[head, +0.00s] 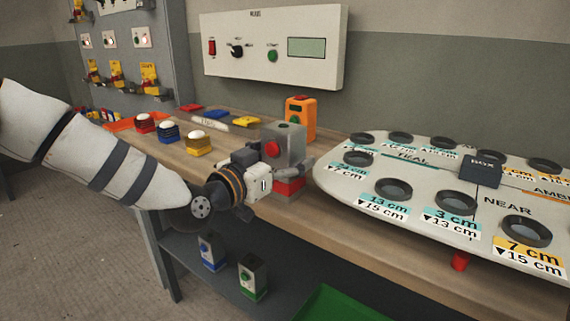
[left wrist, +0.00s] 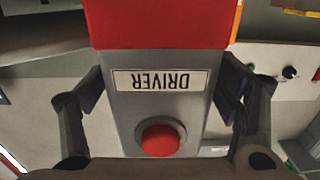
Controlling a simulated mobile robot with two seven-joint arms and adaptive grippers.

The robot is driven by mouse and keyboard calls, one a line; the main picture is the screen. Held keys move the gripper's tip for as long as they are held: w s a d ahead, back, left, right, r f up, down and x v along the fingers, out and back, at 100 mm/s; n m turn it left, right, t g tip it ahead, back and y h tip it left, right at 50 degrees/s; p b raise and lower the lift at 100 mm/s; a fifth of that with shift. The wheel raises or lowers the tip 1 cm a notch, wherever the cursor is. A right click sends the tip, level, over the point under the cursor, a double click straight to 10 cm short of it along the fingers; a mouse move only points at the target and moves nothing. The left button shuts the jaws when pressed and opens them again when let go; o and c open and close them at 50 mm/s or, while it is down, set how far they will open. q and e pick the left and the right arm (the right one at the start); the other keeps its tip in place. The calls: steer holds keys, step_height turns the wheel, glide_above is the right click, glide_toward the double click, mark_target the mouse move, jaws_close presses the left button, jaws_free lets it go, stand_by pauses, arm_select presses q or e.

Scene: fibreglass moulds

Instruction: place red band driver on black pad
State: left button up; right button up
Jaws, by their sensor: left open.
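The red band driver (head: 291,139) is a grey box with a red button and a red band at its base, standing upright on the wooden bench. In the left wrist view the driver (left wrist: 158,105) fills the middle, its "DRIVER" label upside down and the red band at the top. My left gripper (head: 279,168) is open at the driver; in the left wrist view its fingers (left wrist: 162,98) stand one on each side of the grey body. Slim gaps seem to show; contact is unclear. I cannot make out a black pad. My right gripper is not in view.
An orange box (head: 301,119) stands behind the driver. A white board (head: 420,170) with several ringed holes and a black block labelled "BOX" (head: 481,171) lies right. Domed red, blue and yellow pieces (head: 199,146) stand left. Two banded boxes (head: 252,278) are on the lower shelf.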

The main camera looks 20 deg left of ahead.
arm_select(q)
steer(key=shift+r, duration=0.15)
steer(key=c, duration=1.7)
